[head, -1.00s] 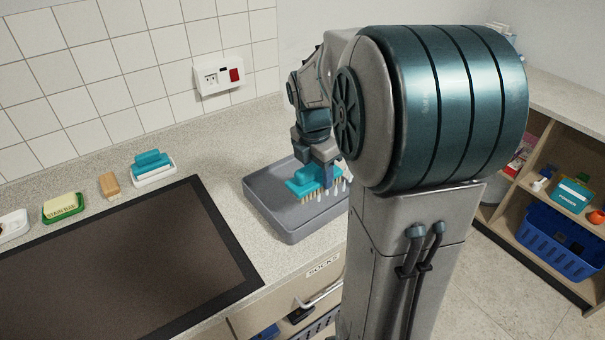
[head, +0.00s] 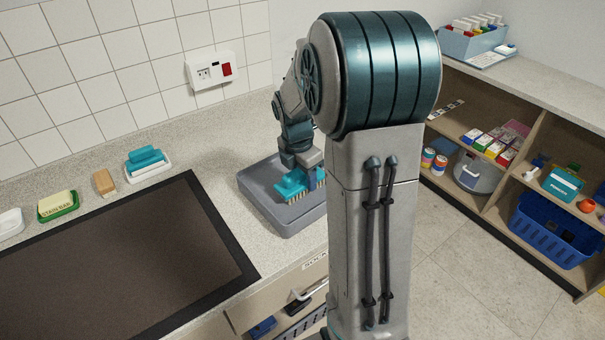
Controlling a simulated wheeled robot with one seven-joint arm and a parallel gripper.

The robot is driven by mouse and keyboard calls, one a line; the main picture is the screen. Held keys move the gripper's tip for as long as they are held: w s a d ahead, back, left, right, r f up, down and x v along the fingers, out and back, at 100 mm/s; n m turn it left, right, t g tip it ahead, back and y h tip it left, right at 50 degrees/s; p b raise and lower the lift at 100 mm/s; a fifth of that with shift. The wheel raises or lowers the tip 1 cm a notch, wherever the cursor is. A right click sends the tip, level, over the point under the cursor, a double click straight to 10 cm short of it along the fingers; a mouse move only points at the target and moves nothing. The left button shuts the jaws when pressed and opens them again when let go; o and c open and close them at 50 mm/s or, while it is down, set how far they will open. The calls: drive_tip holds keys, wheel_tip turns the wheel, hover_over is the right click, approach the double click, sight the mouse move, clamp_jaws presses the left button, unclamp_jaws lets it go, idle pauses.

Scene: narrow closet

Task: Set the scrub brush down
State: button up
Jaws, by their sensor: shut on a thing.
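The scrub brush (head: 289,187) has a teal back and tan bristles pointing down. It is in my gripper (head: 303,176), which is shut on it. The brush is over the grey tray (head: 285,221) on the counter, low near the tray's floor. I cannot tell whether the bristles touch the tray. My arm hides the right part of the tray and some of the brush.
On the counter at left are a teal brush in a white dish (head: 148,165), a wooden block (head: 105,182) and a stain bar in a green dish (head: 58,206). A dark inset panel (head: 120,265) lies in front. Shelves (head: 480,190) stand at right.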

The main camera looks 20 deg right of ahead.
drive_tip(key=shift+f, duration=0.15)
drive_tip(key=o, duration=1)
